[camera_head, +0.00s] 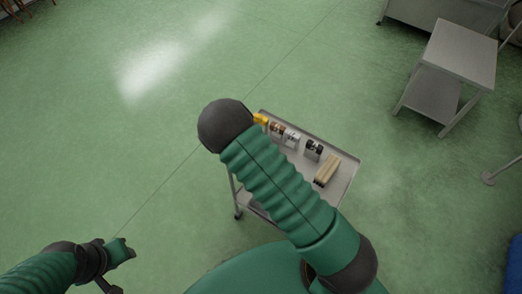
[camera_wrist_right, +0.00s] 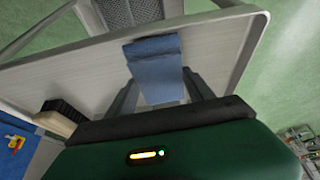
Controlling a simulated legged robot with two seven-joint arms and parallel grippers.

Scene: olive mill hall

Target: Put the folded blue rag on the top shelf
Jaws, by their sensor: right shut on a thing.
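The folded blue rag (camera_wrist_right: 155,68) is between the grey fingers of my right gripper (camera_wrist_right: 163,92) in the right wrist view, and the gripper is shut on it. A pale grey shelf surface (camera_wrist_right: 85,75) with a raised rim is close behind the rag. I cannot tell whether the rag touches it. In the head view, a small metal cart has a top shelf (camera_head: 342,161), partly hidden by my right arm. My right gripper and the rag are hidden there. My left arm's end (camera_head: 120,252) shows at the lower left; its jaws cannot be made out.
Several small jars (camera_head: 292,138), a yellow item (camera_head: 260,118) and a beige block (camera_head: 327,171) stand on the cart's top. A dark-and-wood brush-like thing (camera_wrist_right: 62,115) is left of the rag in the wrist view. A metal table (camera_head: 458,52) stands at upper right. The floor left is clear.

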